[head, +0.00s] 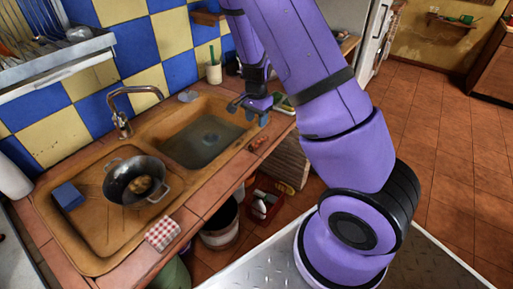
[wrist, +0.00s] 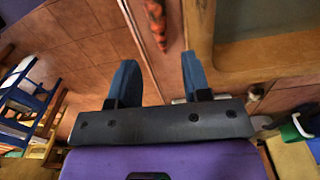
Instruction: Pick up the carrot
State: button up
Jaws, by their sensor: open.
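The carrot (wrist: 156,22) shows at the top of the wrist view, orange, on the tiled counter edge beside the sink. It lies beyond my fingertips, roughly in line with the gap between them, and its far end is cut off by the frame. In the head view a small orange-red shape on the counter's front edge (head: 259,143) appears to be the same carrot. My gripper (wrist: 160,60) is open, with its two blue fingers apart and nothing between them. In the head view my gripper (head: 255,108) is over the sink's right end, above and behind the carrot.
The sink basin (head: 208,137) lies left of the carrot. A pot with food (head: 134,181), a blue sponge (head: 68,196) and a checkered cloth (head: 162,234) are farther left. A bucket (head: 220,228) and a red crate (head: 264,206) stand below the counter.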

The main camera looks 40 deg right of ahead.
aim_at(257, 141)
jog(key=f, duration=1)
jog(key=shift+s+a+f, duration=0.1)
jog(key=shift+s+f, duration=0.05)
jog(key=shift+s, duration=0.05)
jog(key=c, duration=0.7)
